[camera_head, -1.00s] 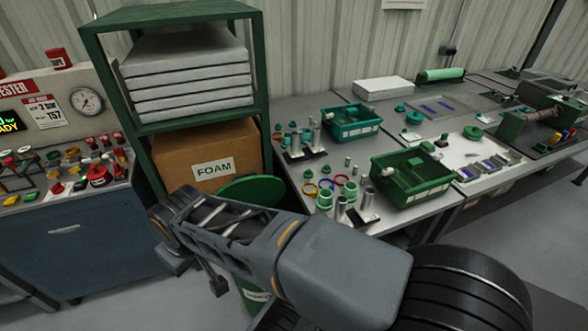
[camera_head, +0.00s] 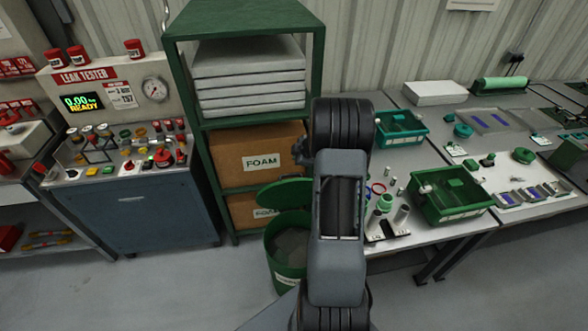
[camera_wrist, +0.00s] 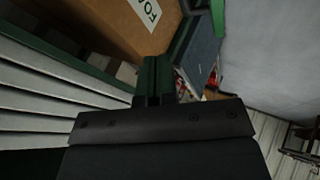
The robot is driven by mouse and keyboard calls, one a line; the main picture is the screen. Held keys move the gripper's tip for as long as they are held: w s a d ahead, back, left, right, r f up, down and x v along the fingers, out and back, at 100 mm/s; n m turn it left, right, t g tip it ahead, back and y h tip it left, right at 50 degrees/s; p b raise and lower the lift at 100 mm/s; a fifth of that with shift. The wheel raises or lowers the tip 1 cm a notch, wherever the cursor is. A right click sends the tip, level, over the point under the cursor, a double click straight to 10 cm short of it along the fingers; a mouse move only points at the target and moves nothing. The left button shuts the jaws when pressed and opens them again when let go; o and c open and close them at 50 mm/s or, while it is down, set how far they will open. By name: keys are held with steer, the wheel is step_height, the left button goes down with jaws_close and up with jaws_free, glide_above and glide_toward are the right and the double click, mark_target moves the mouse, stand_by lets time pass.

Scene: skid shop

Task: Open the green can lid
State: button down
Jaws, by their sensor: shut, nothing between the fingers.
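The green can (camera_head: 285,278) stands on the floor in front of the shelf in the head view, partly behind my arm. Its round green lid (camera_head: 284,193) is raised and tilted at the can's back, and the open mouth shows grey contents. My gripper (camera_head: 299,151) shows as a small dark shape above the lid, in front of the foam box, apart from the lid. In the wrist view my gripper (camera_wrist: 154,90) is shut and empty. The can and lid cannot be made out there.
A green shelf (camera_head: 190,110) holds grey slabs and cardboard foam boxes (camera_head: 235,155) close to my gripper. The leak tester (camera_head: 130,205) stands left. A workbench (camera_head: 440,232) with green bins stands right. Free floor lies at front left.

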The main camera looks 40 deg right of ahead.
mark_target(294, 175)
steer(key=shift+n+g+y, duration=0.5)
steer(key=shift+g+y, duration=0.2)
steer(key=s+f, duration=0.1)
steer(key=s+d+f, duration=0.1)
steer(key=f, duration=0.1)
steer(key=shift+s+f+p, duration=0.1)
steer(key=shift+f+p, duration=0.2)
steer(key=x, duration=0.9)
steer(key=shift+a+f, duration=0.1)
steer(key=shift+f, duration=0.2)
